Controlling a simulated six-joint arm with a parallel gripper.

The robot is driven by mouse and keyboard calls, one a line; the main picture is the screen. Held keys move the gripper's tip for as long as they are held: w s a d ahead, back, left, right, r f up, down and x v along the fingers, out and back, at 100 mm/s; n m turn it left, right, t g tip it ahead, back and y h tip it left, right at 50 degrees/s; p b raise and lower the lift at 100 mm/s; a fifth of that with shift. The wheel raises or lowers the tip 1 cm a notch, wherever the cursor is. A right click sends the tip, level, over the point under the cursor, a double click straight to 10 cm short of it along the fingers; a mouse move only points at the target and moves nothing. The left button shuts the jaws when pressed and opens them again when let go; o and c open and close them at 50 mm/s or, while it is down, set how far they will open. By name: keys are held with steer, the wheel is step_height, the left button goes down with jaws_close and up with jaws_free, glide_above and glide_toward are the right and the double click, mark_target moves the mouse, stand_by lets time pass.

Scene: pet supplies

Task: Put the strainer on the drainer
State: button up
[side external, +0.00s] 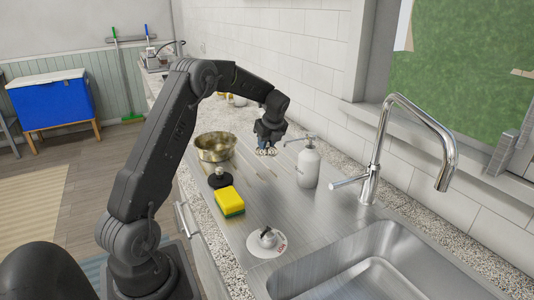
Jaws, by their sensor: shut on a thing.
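My gripper (266,148) is over the far part of the metal drainer (262,190), left of the soap bottle. It is shut on a small pale, brassy thing (266,153), probably the strainer; the jaws hide most of it. It is low over the drainer surface, and I cannot tell whether it touches. The drainer is a flat brushed-steel surface beside the sink.
A brassy bowl (215,148), a black round thing with a knob (220,179), a yellow-green sponge (229,202) and a white disc with a metal knob (267,242) stand around. A white soap bottle (309,167), tap (375,150) and sink (385,235) are on the right.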

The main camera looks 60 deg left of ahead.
mark_target(268, 150)
steer(key=shift+f, duration=2.05)
steer(key=shift+f, duration=0.2)
steer(key=o, duration=0.9)
